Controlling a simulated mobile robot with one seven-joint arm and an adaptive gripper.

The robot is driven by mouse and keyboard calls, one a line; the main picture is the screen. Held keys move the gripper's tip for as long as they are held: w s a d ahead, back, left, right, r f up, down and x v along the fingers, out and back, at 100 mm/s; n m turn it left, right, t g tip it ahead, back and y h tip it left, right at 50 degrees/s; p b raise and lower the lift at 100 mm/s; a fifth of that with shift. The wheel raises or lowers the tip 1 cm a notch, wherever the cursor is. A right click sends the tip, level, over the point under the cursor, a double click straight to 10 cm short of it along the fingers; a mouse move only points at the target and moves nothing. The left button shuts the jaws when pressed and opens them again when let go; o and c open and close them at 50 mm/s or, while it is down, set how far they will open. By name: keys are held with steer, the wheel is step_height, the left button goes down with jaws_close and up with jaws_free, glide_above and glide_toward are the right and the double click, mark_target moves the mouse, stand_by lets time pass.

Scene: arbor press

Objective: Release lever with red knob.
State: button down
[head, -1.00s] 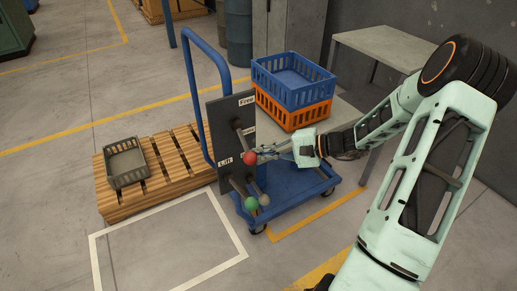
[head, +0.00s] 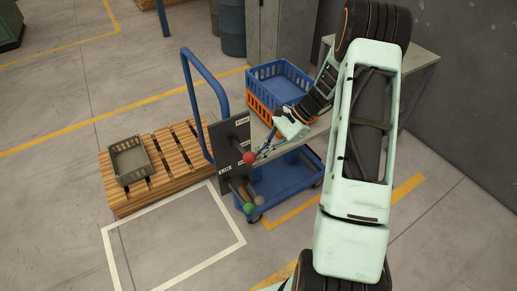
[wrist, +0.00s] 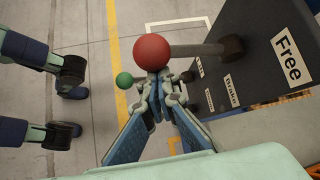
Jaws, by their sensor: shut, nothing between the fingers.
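The red knob (head: 249,158) is on the end of a lever that sticks out from a dark upright panel (head: 230,140) on a blue cart. In the wrist view the red knob (wrist: 152,52) sits just beyond my fingertips, its lever (wrist: 200,50) running right to the panel. My gripper (wrist: 156,92) is shut and empty, its tips close under the knob; I cannot tell whether they touch it. In the head view my gripper (head: 262,152) comes to the knob from the right.
A grey crate (head: 130,161) lies on a wooden pallet (head: 165,165) at left. The marked floor in front is clear.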

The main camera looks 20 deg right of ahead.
step_height(320, 180, up, 6)
steer(key=w+m+g+p, duration=0.1)
steer(key=w+g+p, duration=0.1)
steer(key=g+p, duration=0.1)
steer(key=shift+w+a+f+m+h+p, duration=0.2)
steer(key=shift+a+m+h+p, duration=0.1)
steer(key=shift+a+h, duration=0.1)
steer(key=shift+r, duration=0.15)
stand_by(0.4)
steer(key=w+d+r+b, duration=0.2)
steer(key=w+d+r, duration=0.1)
steer(key=d, duration=0.5)
steer(key=shift+w+d+r+b, duration=0.15)
steer(key=shift+w+b, duration=0.1)
steer(key=shift+b, duration=0.05)
